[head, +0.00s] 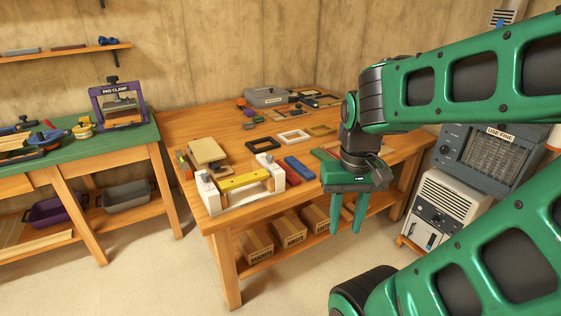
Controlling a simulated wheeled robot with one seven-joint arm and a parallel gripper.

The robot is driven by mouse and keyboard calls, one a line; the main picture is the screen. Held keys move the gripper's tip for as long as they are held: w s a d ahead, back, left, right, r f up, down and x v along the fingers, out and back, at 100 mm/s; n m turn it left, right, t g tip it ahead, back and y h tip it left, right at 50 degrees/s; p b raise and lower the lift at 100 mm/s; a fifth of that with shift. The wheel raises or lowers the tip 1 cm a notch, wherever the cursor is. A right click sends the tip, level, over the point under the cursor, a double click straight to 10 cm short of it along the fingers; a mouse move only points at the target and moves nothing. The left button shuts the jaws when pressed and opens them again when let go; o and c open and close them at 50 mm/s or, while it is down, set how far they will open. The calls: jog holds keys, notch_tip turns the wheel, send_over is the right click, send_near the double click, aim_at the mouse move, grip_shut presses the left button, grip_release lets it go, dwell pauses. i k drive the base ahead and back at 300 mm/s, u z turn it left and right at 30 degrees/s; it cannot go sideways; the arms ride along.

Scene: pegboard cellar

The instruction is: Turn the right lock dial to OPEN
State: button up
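My gripper (346,229) points down in front of the right part of the wooden workbench, with its two green fingers apart and nothing between them. No lock dial with a readable OPEN mark can be made out. A white cabinet (436,215) stands low on the right, with vents and small dark knobs on its front; I cannot tell whether any of them is a lock dial. My gripper is to the left of this cabinet and apart from it. My own arm covers part of the right side.
The wooden workbench (213,228) carries frames, blocks and a yellow level (243,180). Cardboard boxes (257,243) sit on its lower shelf. A green-topped bench (137,137) is at left. Floor in front is clear.

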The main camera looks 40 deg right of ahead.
aim_at(269, 157)
jog(key=z, duration=0.25)
jog(key=i, duration=0.95)
jog(key=u, duration=0.05)
